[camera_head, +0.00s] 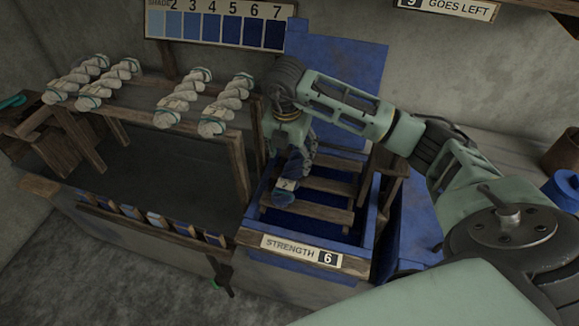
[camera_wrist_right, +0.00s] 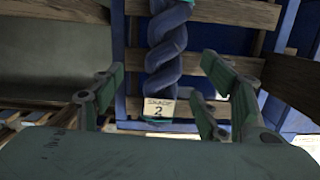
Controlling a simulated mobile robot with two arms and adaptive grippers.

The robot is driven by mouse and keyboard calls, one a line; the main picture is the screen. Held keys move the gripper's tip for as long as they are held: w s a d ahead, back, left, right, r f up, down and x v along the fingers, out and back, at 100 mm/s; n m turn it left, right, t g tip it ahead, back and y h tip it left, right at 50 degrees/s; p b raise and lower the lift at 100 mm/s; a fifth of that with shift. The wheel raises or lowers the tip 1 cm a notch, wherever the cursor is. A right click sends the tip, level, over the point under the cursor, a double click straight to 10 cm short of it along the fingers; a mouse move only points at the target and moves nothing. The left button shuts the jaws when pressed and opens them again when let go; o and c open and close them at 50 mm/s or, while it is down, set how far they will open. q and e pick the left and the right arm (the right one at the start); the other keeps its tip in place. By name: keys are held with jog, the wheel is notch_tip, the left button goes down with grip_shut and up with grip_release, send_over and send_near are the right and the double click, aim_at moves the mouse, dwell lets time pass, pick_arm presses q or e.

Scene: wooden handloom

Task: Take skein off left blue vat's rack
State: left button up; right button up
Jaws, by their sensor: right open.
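A dark blue twisted skein (camera_head: 294,172) lies on the wooden slatted rack (camera_head: 325,186) over the blue vat (camera_head: 255,205), whose front label reads STRENGTH 6. In the right wrist view the skein (camera_wrist_right: 165,55) carries a tag (camera_wrist_right: 159,107) reading SHADE 2. My right gripper (camera_head: 284,150) is above the rack at the skein's far part. In the wrist view its fingers (camera_wrist_right: 163,75) are open, one on each side of the skein, with gaps visible. The gripper hides part of the skein in the head view. My left gripper is not in view.
Several pale skeins (camera_head: 175,97) lie on a wooden rack left of the vat, above a dark basin (camera_head: 165,165). A shade chart (camera_head: 219,26) hangs behind. A blue panel (camera_head: 345,70) stands behind the vat. A brown pot (camera_head: 562,152) is at far right.

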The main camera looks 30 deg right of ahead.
aim_at(293, 167)
jog(key=shift+s+d+f+p, duration=0.1)
jog(key=shift+s+f+p, duration=0.15)
jog(key=shift+f, duration=0.25)
jog(key=shift+s+f+p, duration=0.15)
jog(key=shift+s+f, duration=0.05)
jog(key=shift+f, duration=0.25)
notch_tip(293, 167, down, 3)
jog(key=shift+w+d+r, duration=0.1)
jog(key=shift+w+r, duration=0.05)
jog(key=shift+w+f, duration=0.1)
jog(key=shift+f, duration=0.25)
jog(key=shift+d, duration=0.1)
jog(key=c, duration=1)
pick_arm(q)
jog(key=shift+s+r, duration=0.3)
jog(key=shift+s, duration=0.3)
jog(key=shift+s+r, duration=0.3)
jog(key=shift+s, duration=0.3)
pick_arm(e)
jog(key=c, duration=0.4)
